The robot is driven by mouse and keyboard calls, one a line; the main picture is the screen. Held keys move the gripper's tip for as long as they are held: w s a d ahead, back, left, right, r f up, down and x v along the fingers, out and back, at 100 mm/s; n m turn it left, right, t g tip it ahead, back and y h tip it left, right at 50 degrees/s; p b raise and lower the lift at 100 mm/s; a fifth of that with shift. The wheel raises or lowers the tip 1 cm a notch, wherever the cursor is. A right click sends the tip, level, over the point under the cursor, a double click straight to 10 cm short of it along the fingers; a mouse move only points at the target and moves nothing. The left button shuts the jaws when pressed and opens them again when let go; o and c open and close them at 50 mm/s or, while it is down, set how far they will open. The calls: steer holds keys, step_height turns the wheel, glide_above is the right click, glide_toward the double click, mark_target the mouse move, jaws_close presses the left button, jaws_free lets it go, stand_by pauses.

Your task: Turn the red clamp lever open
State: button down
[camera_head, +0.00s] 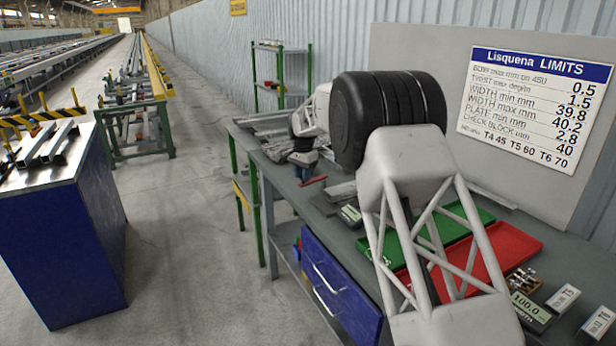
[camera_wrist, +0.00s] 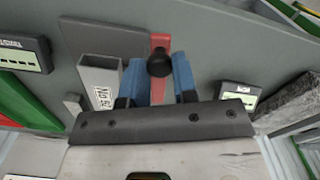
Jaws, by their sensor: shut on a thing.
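The knob is hidden there, and the clamp's body is hard to make out.
The workbench (camera_head: 345,232) holds a green tray (camera_head: 376,242), a red tray (camera_head: 515,246), and small display boxes such as one marked 100.0 (camera_head: 530,309). In the wrist view a grey square tube (camera_wrist: 101,78) lies close left of my fingers. A blue cabinet (camera_head: 60,240) stands across the aisle.

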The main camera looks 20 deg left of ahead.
steer(key=shift+w+a+m, duration=0.55)
steer(key=shift+a+m, duration=0.05)
steer(key=shift+m, duration=0.4)
steer(key=c, duration=0.9)
jaws_free()
steer(key=shift+r, duration=0.1)
step_height(320, 180, up, 8)
steer(key=shift+d, duration=0.1)
